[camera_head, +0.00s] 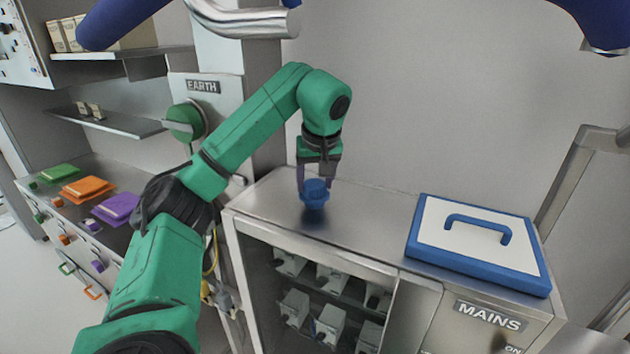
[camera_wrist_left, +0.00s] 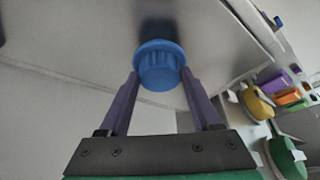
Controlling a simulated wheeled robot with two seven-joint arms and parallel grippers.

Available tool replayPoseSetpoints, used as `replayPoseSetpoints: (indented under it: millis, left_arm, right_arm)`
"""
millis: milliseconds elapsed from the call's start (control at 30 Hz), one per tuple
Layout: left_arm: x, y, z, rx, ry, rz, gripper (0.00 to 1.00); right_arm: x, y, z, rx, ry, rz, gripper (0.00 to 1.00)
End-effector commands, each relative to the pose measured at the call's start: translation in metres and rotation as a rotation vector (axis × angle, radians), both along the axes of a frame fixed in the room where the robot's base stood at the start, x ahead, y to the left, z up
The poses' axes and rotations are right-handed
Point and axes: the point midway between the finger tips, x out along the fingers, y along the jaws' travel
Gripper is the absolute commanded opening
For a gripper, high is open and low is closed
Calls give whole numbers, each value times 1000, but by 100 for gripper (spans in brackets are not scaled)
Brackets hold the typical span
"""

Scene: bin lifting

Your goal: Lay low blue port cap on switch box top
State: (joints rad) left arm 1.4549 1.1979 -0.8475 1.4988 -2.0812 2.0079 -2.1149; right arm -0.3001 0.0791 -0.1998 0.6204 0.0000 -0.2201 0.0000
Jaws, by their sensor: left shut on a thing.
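The blue port cap (camera_head: 315,193) is a small ribbed round piece over the left part of the steel switch box top (camera_head: 362,222). My left gripper (camera_head: 317,182) comes down on it from above, with a purple finger on each side. The left wrist view shows the cap (camera_wrist_left: 159,66) between the tips of the left gripper (camera_wrist_left: 160,82), which is shut on it. A dark shadow or reflection lies just below the cap on the steel; whether the cap touches the top I cannot tell. My right gripper is not in view.
A white lid with blue rim and handle (camera_head: 480,240) lies on the right of the top. Grey units (camera_head: 328,322) sit on shelves beneath. Green, orange and purple pieces (camera_head: 88,188) lie on the left counter. The steel between cap and lid is clear.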

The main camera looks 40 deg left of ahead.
Motion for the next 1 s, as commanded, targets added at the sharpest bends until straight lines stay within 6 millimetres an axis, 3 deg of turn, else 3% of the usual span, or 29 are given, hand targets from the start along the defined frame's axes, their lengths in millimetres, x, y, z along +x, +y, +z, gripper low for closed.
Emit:
replayPoseSetpoints:
  millis: [33,67,133,567,1000]
  left_arm:
    - [0,0,-2,1,1,-1,0]
    - [0,0,-3,0,2,-1,69]
    - [0,0,-2,0,2,-1,95]
    - [0,-1,3,0,0,-1,95]
    - [-7,-13,37,1,-3,-3,95]
  right_arm:
    - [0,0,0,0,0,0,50]
    - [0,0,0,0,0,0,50]
    - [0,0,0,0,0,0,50]
    - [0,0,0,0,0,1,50]
    - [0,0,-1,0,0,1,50]
